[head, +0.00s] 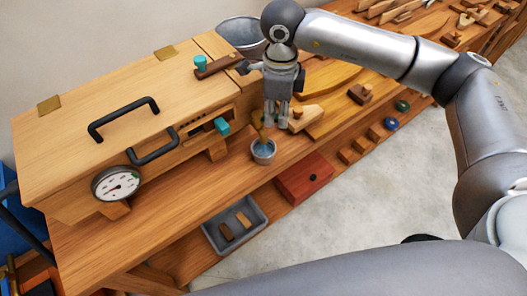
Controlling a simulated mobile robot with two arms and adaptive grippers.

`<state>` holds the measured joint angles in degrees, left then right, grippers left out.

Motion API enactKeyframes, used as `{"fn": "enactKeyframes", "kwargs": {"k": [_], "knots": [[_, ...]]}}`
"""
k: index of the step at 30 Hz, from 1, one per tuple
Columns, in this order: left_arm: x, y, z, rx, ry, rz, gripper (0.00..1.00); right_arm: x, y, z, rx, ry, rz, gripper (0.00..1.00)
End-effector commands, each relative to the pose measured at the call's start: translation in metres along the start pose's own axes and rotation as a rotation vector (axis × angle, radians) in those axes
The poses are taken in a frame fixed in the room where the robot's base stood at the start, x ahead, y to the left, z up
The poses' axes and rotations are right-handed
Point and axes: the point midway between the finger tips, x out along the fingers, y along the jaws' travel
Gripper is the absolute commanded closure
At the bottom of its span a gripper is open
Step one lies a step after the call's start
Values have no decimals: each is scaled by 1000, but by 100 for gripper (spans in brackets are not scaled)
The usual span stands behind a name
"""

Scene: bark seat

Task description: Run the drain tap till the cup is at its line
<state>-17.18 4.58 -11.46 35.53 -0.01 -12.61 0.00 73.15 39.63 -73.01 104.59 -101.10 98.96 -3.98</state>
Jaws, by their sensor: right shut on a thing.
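The small grey cup (263,152) stands upright on the bench near its front edge, with blue liquid showing inside. Its line cannot be made out. The brass-coloured drain tap (258,122) is just above the cup, at the right end of the wooden box. My right gripper (276,122) points down above and slightly right of the cup, its fingers shut at the tap and partly hiding it. Whether liquid is running cannot be told. My left gripper is not in view.
The wooden box (120,120) has black handles, a round gauge (116,183) and teal knobs (221,126). A metal bowl (241,35) sits behind. Below the bench edge are a grey tray (213,236) and a red box (304,178). Wooden pieces lie right of my gripper.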

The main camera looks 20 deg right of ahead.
Motion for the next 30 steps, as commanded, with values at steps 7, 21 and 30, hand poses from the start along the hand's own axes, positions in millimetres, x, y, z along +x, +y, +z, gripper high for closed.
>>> {"fn": "enactKeyframes", "kwargs": {"k": [7,21,30], "knots": [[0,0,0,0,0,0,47,1,0,0,2,1,1,98],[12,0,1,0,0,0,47,1,16,8,387,-2,-1,98],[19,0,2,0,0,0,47,0,27,14,675,-6,-1,98]]}}
